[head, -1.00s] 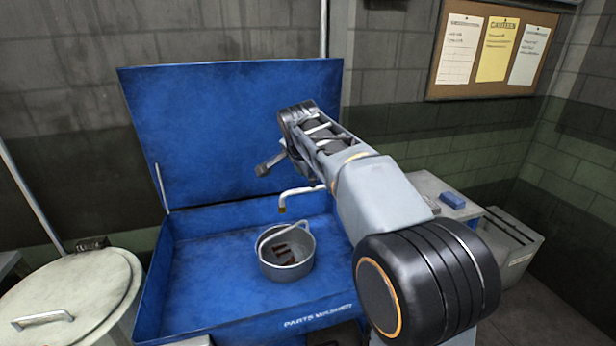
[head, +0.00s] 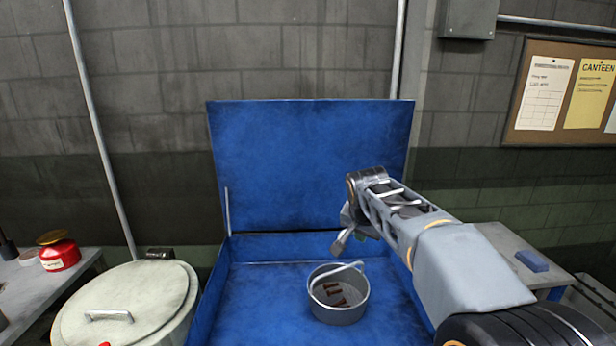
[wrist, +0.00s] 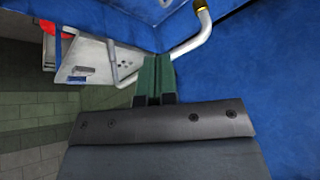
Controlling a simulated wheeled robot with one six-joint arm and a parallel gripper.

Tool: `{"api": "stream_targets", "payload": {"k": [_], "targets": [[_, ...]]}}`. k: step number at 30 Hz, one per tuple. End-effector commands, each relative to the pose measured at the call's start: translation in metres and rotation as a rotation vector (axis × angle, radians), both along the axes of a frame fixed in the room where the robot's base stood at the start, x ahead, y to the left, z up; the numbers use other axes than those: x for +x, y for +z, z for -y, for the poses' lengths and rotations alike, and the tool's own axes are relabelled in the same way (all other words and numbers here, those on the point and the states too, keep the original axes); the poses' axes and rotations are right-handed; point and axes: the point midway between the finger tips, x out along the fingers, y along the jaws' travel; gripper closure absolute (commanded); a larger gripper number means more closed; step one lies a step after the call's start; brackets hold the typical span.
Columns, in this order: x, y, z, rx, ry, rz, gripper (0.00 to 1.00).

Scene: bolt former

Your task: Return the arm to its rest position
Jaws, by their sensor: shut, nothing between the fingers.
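My gripper (head: 340,242) is in the head view, at the end of my arm, above and right of the metal bucket and in front of the raised blue lid. In the wrist view the gripper's green fingers (wrist: 154,78) are together with nothing between them. The arm reaches in from the lower right and is bent, raised above the parts washer (head: 215,290). The metal bucket (head: 340,312) with its handle stands in the washer basin and holds several small brown parts (head: 336,293).
A spout (wrist: 185,48) shows close to the fingers in the wrist view. A lidded round bin (head: 125,305) stands left of the washer, with a red can (head: 59,255) on a bench beyond. A grey table (head: 510,250) with a blue block (head: 532,261) is at right.

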Motion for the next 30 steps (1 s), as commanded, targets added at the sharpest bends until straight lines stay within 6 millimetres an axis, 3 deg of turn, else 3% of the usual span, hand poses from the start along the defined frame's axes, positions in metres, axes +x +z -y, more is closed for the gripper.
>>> {"api": "stream_targets", "payload": {"k": [3,9,15,19,30], "targets": [[-0.053,-0.033,0.001,-0.062,0.231,-0.105,1.00],[-0.152,-0.081,0.004,-0.102,0.521,-0.212,1.00],[-0.223,-0.110,0.006,-0.087,0.587,-0.235,1.00],[-0.239,-0.110,0.008,-0.084,0.573,-0.217,1.00],[-0.240,-0.100,0.010,-0.094,0.562,-0.183,1.00]]}}
